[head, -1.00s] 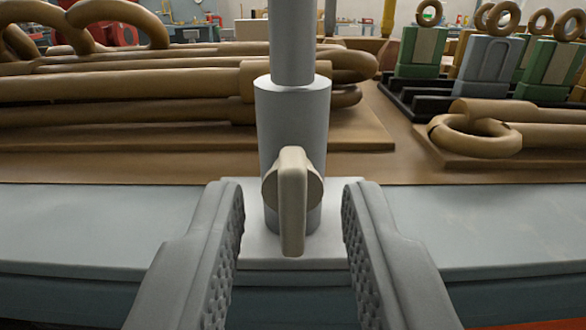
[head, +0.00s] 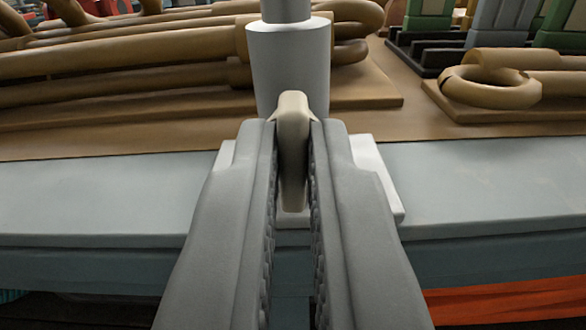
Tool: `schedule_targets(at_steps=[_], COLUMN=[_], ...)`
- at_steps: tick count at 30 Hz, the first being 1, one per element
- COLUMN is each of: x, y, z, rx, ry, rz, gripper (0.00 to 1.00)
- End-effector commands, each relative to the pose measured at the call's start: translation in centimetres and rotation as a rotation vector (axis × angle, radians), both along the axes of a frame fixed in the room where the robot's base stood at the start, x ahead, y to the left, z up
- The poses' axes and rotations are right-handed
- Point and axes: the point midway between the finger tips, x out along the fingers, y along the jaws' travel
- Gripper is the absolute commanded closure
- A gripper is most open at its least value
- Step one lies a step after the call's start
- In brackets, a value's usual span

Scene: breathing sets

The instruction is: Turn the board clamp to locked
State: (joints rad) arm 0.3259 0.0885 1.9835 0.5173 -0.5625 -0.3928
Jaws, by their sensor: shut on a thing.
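The board clamp is a grey upright post (head: 288,65) on a pale base plate (head: 378,180) at the table's front edge. Its cream knob (head: 293,108) is a flat handle on the front of the post, standing upright with its long side vertical. My gripper (head: 294,150) is shut on the knob, one finger on its left side and one on its right. The fingers hide the knob's sides and much of the base plate. No lock marking shows.
Brown hoses (head: 120,65) lie on a board at the left behind the clamp. A brown coil (head: 490,88) lies on a board at the right. Green and grey blocks (head: 495,28) stand in a dark rack behind it. The grey table edge (head: 100,195) is clear on both sides.

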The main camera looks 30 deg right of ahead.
Motion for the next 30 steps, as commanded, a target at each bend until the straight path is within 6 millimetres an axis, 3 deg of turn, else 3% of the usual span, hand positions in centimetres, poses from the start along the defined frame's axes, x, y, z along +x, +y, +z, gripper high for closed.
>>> schedule_targets(at_steps=[30], x=[-0.18], y=[-0.25], z=[-0.21], rx=[0.736], ry=[-0.495], rz=[0.0], gripper=[1.0])
